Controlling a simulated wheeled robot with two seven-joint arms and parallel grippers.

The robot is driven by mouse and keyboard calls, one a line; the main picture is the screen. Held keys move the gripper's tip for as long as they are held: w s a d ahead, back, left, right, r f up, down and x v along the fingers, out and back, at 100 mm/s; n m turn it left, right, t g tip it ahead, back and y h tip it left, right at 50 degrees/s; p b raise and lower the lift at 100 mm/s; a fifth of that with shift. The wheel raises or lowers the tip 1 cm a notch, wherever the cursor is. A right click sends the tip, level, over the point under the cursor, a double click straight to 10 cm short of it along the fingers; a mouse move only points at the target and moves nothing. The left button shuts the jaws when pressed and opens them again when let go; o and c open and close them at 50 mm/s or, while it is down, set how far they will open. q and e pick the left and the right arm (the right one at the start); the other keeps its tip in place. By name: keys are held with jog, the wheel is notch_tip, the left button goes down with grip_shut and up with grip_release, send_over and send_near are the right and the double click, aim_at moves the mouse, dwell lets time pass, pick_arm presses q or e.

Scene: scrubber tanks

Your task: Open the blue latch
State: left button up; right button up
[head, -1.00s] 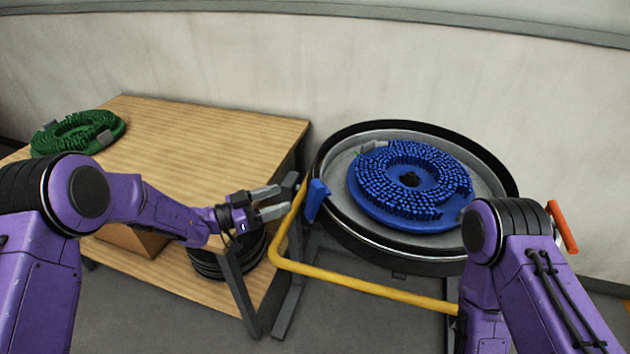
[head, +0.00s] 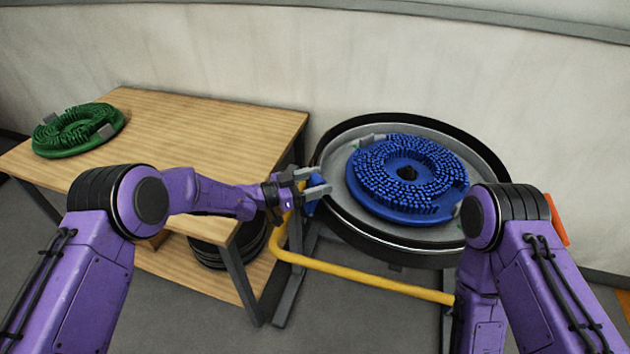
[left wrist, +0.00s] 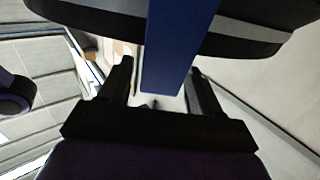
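The blue latch (head: 311,207) is at the left edge of the round tank (head: 345,217), largely hidden behind my left gripper in the head view. My left gripper (head: 321,182) is open, with its two grey fingers at the latch. In the left wrist view the blue latch (left wrist: 176,55) comes down between the two dark fingers of the left gripper (left wrist: 158,85), with a gap visible on the left side. Whether a finger touches it I cannot tell. My right gripper is not in view; only the right arm shows at the right.
A blue round brush (head: 375,205) lies in the tank. A yellow tube frame (head: 370,283) runs in front of it. A wooden table (head: 215,120) with a green brush (head: 62,148) stands at the left. An orange handle (head: 557,218) shows behind my right arm.

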pick_arm(q)
grip_shut()
jog(key=shift+a+f+b, duration=0.1)
jog(key=shift+b, duration=0.25)
jog(key=s+a+t+h+b, duration=0.2)
jog(key=a+h+b, duration=0.3)
jog(key=b, duration=1.3)
jog(key=shift+s+a+f+t+h, duration=0.15)
jog(key=shift+a+f+t+h, duration=0.15)
jog(key=shift+h, duration=0.5)
jog(key=shift+o, duration=0.9)
grip_release()
